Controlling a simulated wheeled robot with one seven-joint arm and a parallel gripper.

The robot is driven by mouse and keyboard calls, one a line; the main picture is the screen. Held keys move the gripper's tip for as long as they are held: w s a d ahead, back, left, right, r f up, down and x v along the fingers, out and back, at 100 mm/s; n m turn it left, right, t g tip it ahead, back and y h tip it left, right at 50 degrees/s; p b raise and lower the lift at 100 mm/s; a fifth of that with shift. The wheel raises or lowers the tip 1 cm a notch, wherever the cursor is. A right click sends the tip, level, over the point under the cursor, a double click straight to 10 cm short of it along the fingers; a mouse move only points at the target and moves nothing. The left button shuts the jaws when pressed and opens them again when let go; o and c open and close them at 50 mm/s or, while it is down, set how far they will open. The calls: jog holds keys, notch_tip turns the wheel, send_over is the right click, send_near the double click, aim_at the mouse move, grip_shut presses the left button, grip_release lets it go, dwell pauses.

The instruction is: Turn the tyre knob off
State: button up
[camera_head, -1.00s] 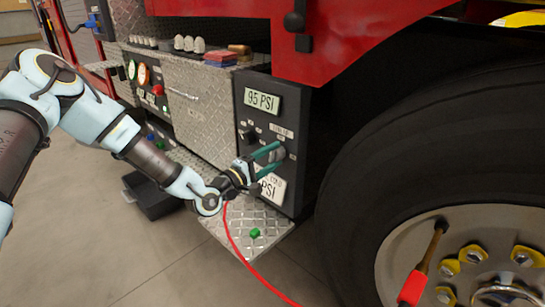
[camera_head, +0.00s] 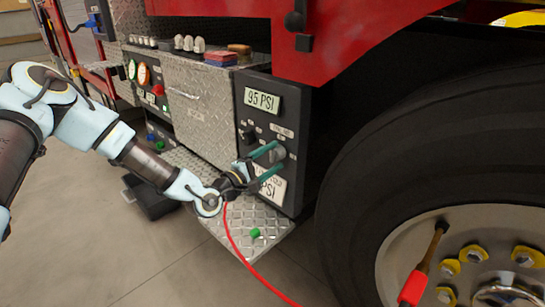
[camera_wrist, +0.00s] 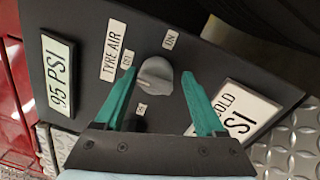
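The tyre knob (camera_wrist: 155,76) is a round grey knob on the dark control panel (camera_head: 244,175), beside a "TYRE AIR" label (camera_wrist: 113,50). Small labels sit around it; one reads "ON" (camera_wrist: 170,39), and another (camera_wrist: 129,60) looks like "OFF". Which way the knob points is hard to tell. My gripper (camera_wrist: 158,73) is open, with one green finger on each side of the knob and visible gaps to it in the wrist view. In the head view my gripper (camera_head: 277,157) is in front of the knob (camera_head: 278,153).
A "95 PSI" display (camera_head: 262,100) is above, and a second PSI plate (camera_head: 272,188), partly covered by a finger, is below. A black knob (camera_head: 248,135) is on the panel's left. A diamond-plate step (camera_head: 270,225) juts out underneath. The large tyre (camera_head: 400,150) stands right.

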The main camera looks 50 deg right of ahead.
jog(key=shift+o, duration=1)
jog(key=shift+r, duration=0.1)
jog(key=a, duration=1)
jog(key=shift+w+a+f, duration=0.3)
jog(key=shift+a+f, duration=0.05)
